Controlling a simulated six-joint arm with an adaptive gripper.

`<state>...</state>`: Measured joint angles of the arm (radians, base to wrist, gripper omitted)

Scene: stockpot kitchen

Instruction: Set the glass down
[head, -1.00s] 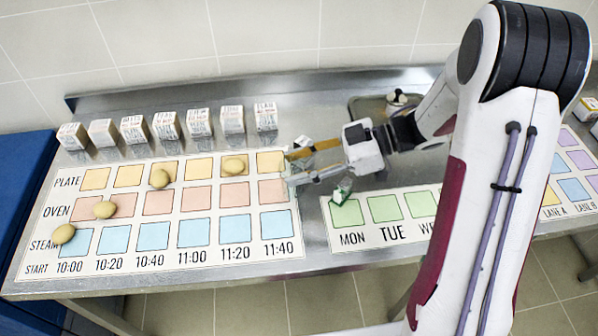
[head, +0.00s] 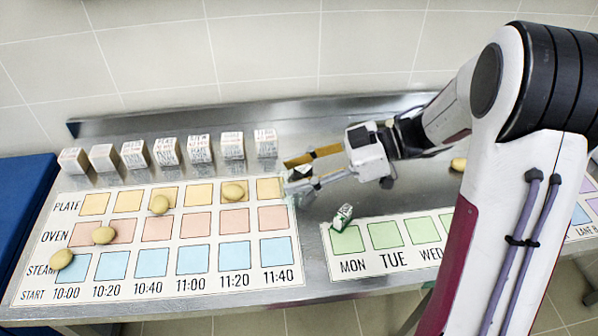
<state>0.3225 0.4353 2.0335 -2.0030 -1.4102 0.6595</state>
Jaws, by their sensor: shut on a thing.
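My gripper (head: 291,175) reaches in from the right, above the table just beyond the right end of the schedule mat, beside the 11:40 column. Its two fingers, one yellowish and one grey, are shut around a faint clear glass (head: 292,178). The glass is see-through and small in the picture. I cannot tell whether its base touches the table.
The schedule mat (head: 226,222) bears several tan stones (head: 160,204). Several lettered cubes (head: 198,148) stand in a row behind it. A green-and-white cube (head: 343,215) sits at the MON square of the weekday mat (head: 383,262). Bare steel lies between the mats.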

